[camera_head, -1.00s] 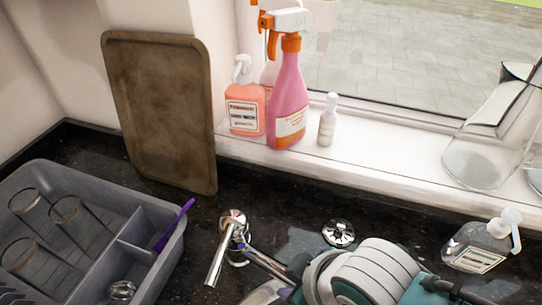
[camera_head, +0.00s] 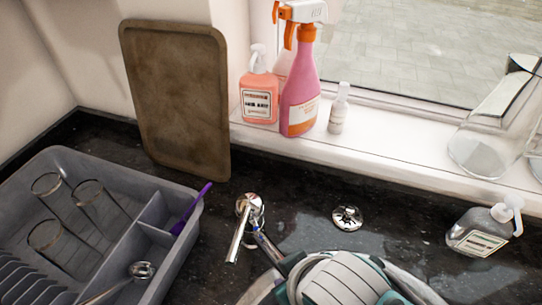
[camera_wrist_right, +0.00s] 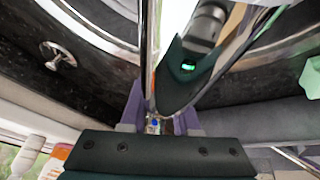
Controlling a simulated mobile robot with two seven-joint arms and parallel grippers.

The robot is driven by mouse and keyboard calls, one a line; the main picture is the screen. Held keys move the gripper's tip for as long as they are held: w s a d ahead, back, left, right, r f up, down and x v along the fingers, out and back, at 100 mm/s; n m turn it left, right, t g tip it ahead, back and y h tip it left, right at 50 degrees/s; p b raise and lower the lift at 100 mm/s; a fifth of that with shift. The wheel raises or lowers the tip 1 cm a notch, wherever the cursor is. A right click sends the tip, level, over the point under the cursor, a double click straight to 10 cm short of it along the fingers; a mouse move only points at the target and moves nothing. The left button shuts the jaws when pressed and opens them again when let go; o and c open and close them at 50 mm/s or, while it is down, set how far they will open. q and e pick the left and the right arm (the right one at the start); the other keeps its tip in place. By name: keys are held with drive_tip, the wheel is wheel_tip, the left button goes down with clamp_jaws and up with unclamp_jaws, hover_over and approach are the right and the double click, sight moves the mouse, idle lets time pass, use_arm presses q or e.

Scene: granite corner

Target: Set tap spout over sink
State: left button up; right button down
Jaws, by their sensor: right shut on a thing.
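The chrome tap (camera_head: 238,238) stands behind the sink, left of the drain-like metal disc. Its spout points down-left in the head view, toward the drying rack side. The sink's rim (camera_head: 408,283) shows at the bottom, mostly hidden behind my right arm. My right gripper (camera_head: 262,238) reaches the tap from the lower right. In the right wrist view, my right gripper's purple fingers (camera_wrist_right: 158,122) are shut on a part of the tap with a small blue and red mark. A vertical chrome bar (camera_wrist_right: 149,45) rises just above them. My left gripper is not in view.
A grey drying rack (camera_head: 172,197) with glasses stands at left, close to the spout. A brown board (camera_head: 178,100) leans on the wall behind. Bottles (camera_head: 298,100) stand on the sill. A soap dispenser (camera_head: 480,232) and a metal disc (camera_head: 347,217) are at right.

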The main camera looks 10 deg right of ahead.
drive_tip(key=c, duration=0.7)
unclamp_jaws()
drive_tip(key=shift+o, duration=0.2)
drive_tip(key=p+v, duration=0.3)
drive_tip(key=v, duration=0.5)
drive_tip(key=shift+r+p, duration=0.3)
drive_tip(key=shift+p, duration=0.1)
drive_tip(key=shift+s+r, duration=0.35)
drive_tip(key=shift+r, duration=0.25)
drive_tip(key=shift+d+r, duration=0.1)
drive_tip(key=shift+d, duration=0.05)
